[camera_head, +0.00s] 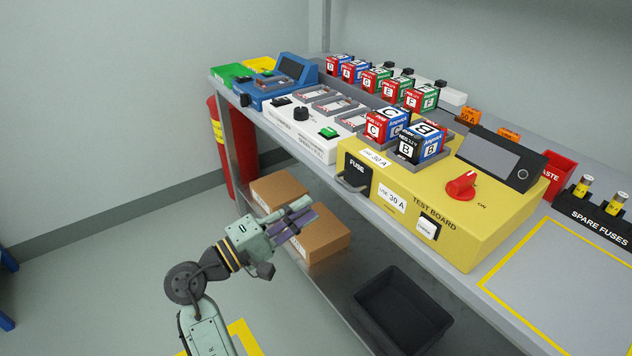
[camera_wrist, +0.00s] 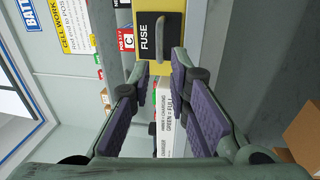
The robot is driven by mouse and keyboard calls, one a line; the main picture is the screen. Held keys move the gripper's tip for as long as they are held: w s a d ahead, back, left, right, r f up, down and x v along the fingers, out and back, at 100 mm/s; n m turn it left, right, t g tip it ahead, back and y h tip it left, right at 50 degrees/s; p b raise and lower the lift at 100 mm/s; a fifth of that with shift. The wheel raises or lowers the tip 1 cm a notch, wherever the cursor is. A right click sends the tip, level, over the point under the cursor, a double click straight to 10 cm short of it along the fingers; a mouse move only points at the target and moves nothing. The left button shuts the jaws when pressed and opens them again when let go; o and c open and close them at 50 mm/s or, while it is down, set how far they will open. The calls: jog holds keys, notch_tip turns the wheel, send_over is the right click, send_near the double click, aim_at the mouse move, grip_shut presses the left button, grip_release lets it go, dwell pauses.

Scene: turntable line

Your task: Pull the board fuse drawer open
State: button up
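The yellow test board (camera_head: 440,222) stands on the bench. Its black fuse drawer (camera_head: 357,166), marked FUSE, is on the left end of the front face and looks flush with it. A grey bar handle (camera_head: 352,184) sticks out from the drawer. My gripper (camera_head: 305,218) is below and left of the drawer, in front of the bench, apart from the handle. In the wrist view the open, empty fingers (camera_wrist: 161,66) point toward the drawer (camera_wrist: 158,36), with the handle (camera_wrist: 160,35) beyond the fingertips.
Brown boxes (camera_head: 318,238) and a black bin (camera_head: 402,305) sit on the lower shelf, the boxes behind my gripper. A white charger unit (camera_head: 305,138) stands left of the board. A spare fuses holder (camera_head: 592,215) is at the right. Floor left of the bench is mostly clear.

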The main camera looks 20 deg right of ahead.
aim_at(342, 185)
jog(key=p+x, duration=0.2)
jog(key=x, duration=0.7)
jog(key=shift+d+r, duration=0.15)
jog(key=shift+d, duration=0.2)
jog(key=shift+w+d+p, duration=0.2)
jog(key=shift+d+p, duration=0.1)
jog(key=shift+d, duration=0.25)
jog(key=shift+c, duration=0.2)
grip_shut()
